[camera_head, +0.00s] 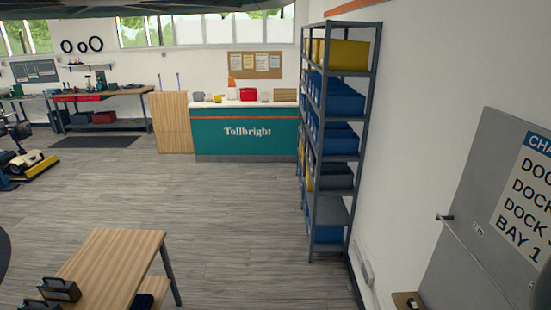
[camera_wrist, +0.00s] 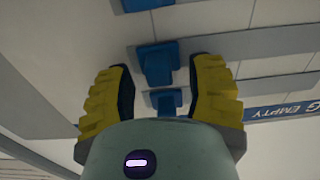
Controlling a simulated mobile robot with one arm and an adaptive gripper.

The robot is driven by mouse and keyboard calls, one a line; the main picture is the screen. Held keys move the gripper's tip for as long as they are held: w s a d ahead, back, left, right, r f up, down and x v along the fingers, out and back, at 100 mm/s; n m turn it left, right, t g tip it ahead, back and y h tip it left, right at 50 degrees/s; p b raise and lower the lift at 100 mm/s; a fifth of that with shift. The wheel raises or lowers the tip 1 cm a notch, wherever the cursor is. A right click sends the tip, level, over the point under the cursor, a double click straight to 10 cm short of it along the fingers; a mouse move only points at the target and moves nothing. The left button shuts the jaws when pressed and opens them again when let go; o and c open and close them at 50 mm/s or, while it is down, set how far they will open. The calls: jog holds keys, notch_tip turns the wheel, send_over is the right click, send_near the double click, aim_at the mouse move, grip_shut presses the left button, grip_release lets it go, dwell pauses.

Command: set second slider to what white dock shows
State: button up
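My gripper (camera_wrist: 158,72) shows in the wrist view with its two ribbed yellow fingers spread open. Blue blocks, likely slider knobs (camera_wrist: 157,64), show in a row on a pale panel with grey bands (camera_wrist: 225,45). One block lies in the gap between the fingers as seen by the camera; I cannot tell whether the fingers touch it. Another blue block (camera_wrist: 165,101) lies below it, and one is cut off at the top edge. A blue label strip (camera_wrist: 285,111) ends in "EMPTY". I cannot make out a white dock in either view.
In the head view, a grey board (camera_head: 465,175) at right bears a cut-off sheet (camera_head: 525,197) listing docks and "BAY 1". A rack (camera_head: 368,100) with bins stands beside it. A wooden table (camera_head: 115,255) is at front left; a green counter (camera_head: 215,132) is behind. The middle floor is clear.

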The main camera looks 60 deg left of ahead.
grip_shut()
dwell(0.3)
